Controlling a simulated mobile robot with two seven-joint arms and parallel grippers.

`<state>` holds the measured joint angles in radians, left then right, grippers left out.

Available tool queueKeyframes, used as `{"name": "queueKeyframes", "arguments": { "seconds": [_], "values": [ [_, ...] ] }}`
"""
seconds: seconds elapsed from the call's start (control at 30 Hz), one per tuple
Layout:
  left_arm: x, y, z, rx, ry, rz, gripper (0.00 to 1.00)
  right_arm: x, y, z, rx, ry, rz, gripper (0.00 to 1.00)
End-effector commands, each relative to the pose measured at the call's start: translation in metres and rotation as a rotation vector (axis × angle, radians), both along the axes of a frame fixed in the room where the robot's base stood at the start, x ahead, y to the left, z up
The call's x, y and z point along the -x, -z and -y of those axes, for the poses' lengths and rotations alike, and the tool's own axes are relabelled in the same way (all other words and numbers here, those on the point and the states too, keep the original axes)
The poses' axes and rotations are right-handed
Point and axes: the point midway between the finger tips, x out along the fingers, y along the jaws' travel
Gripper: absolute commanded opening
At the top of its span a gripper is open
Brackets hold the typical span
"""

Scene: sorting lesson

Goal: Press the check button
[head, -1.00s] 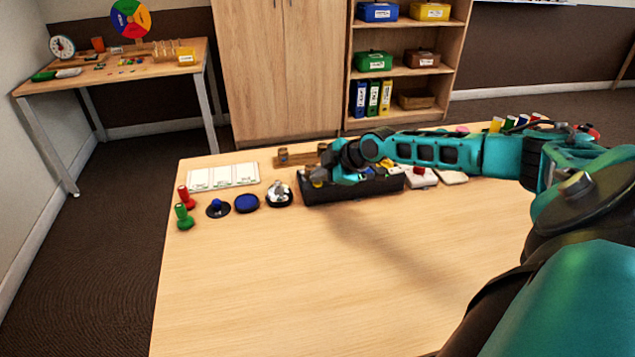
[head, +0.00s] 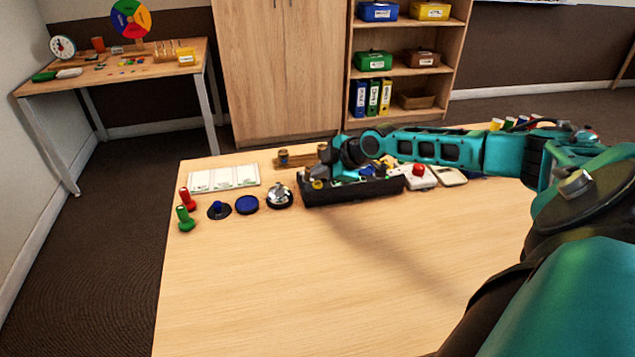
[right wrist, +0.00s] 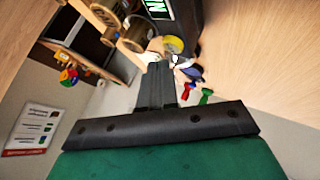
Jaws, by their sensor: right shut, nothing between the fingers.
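A red button (head: 418,170) on a white box stands on the table, right of the black tray; no "check" label is readable. A blue knob on a dark disc (head: 217,209), a flat blue disc (head: 247,204) and a silver bell-like dome (head: 279,196) stand left of the tray. My right gripper (head: 317,180) is over the left end of the black tray (head: 352,190), left of the red button and apart from it. Its shut, empty fingers point away from the camera in the right wrist view (right wrist: 158,75). My left gripper is out of view.
A white three-panel card (head: 223,177) lies behind the discs, and a wooden rack (head: 298,158) stands behind the tray. My right arm crosses above the back right. The table's front middle is clear.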

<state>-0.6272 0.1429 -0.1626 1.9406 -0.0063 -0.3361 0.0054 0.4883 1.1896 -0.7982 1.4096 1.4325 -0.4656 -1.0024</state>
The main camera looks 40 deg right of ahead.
Motion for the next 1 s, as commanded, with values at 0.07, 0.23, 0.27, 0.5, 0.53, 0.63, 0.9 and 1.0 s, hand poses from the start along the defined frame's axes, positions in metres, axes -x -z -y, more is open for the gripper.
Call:
{"name": "queueKeyframes", "arguments": {
  "seconds": [0.07,0.23,0.27,0.5,0.53,0.63,0.9,1.0],
  "values": [
    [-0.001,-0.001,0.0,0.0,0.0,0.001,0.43,0.0,-0.001,0.0,0.0,0.0,0.0,0.0],
    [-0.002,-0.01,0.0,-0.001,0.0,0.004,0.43,0.0,-0.011,0.0,0.0,0.001,0.001,0.0],
    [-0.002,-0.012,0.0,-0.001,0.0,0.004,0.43,0.0,-0.014,0.0,0.0,0.001,0.001,0.0],
    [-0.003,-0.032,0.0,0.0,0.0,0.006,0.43,0.0,-0.039,0.0,0.002,-0.001,0.001,0.0],
    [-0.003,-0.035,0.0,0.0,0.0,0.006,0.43,0.0,-0.042,0.0,0.001,-0.001,0.002,0.0],
    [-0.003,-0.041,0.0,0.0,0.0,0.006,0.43,0.0,-0.05,0.0,0.001,-0.001,0.002,0.0],
    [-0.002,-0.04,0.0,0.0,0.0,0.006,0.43,0.0,-0.05,0.0,0.001,0.0,0.001,0.0],
    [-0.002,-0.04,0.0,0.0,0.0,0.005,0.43,0.0,-0.05,0.0,0.001,0.0,0.001,0.0]
  ]
}}
